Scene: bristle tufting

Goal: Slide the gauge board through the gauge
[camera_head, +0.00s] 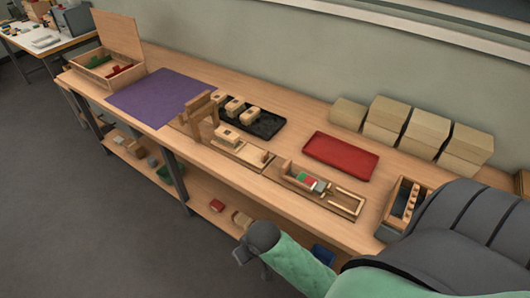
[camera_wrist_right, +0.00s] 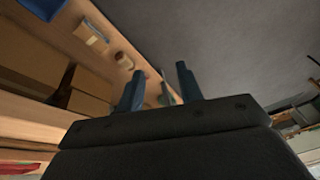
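The gauge (camera_head: 201,116) is an upright wooden arch on the bench, at the purple mat's right corner. A light wooden board (camera_head: 243,150) with a small block on it lies in line with the arch, on its right side; it looks like the gauge board. I cannot tell whether its end is under the arch. My right gripper (camera_wrist_right: 160,73) shows in the right wrist view with its two dark blue fingers apart and nothing between them. It points away from the bench top, past the lower shelf. My left gripper is not in view.
A black tray (camera_head: 267,130) with several small wooden blocks lies behind the board. A wooden fixture (camera_head: 345,203) with coloured pieces and a red tray (camera_head: 341,155) are to the right. Boxes (camera_head: 388,116) stand at the back. The purple mat (camera_head: 150,96) is clear.

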